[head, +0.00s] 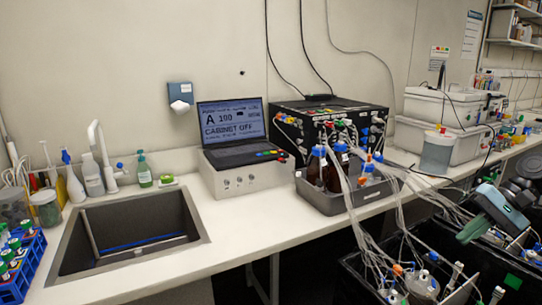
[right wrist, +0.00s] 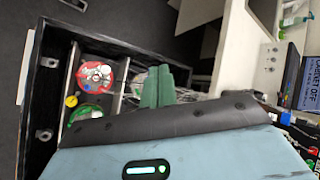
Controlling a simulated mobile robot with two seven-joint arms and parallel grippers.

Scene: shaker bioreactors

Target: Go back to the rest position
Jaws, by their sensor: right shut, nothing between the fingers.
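My right gripper (head: 470,232) is at the right of the head view, above the dark shaker box with its vessels and tubing. Its green fingers are together with nothing between them. They also show side by side in the right wrist view (right wrist: 157,86), apart from the vessels. There, a red-topped vessel (right wrist: 96,76) and a green-topped vessel (right wrist: 84,114) stand in the box (right wrist: 48,80) left of the fingers. My left gripper is in neither view.
The white bench (head: 240,222) runs along the wall with a sink (head: 128,238), a laptop (head: 232,128), a black control box (head: 335,125) and a grey tray of brown bottles (head: 333,200). Tubes (head: 362,225) hang from the bench into the boxes. White bins (head: 441,107) stand at the back right.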

